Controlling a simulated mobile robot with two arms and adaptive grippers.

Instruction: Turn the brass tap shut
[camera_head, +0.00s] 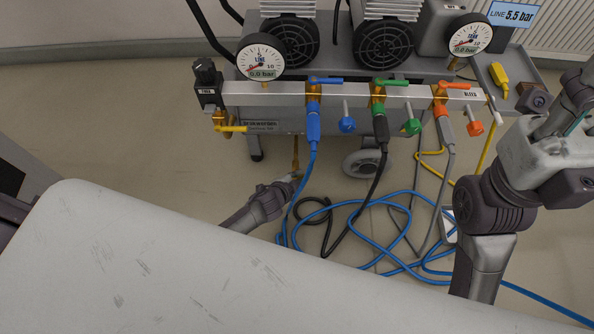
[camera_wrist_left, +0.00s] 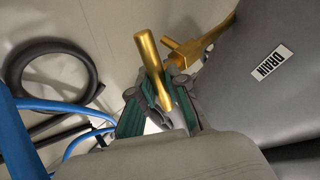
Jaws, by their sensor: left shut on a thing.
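The brass tap (camera_wrist_left: 205,45) sticks out of a grey tank beside a DRAIN label (camera_wrist_left: 271,63) in the left wrist view. Its brass lever (camera_wrist_left: 152,65) has a thick rounded end and runs down between my left fingers. My left gripper (camera_wrist_left: 160,98) is shut on this lever. In the head view my left gripper (camera_head: 292,178) is low under the manifold, just below a thin brass piece (camera_head: 296,152) of the tap; most of the tap is hidden there. My right gripper (camera_head: 574,118) is at the right edge, partly out of view; its fingers do not show clearly.
A manifold bar (camera_head: 350,92) with blue, green and orange valves crosses above. The left gauge (camera_head: 260,62) reads 0.0 bar, as does the right (camera_head: 471,39). A blue hose (camera_head: 400,195) coils on the floor. A pale scratched panel (camera_head: 200,270) fills the lower left.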

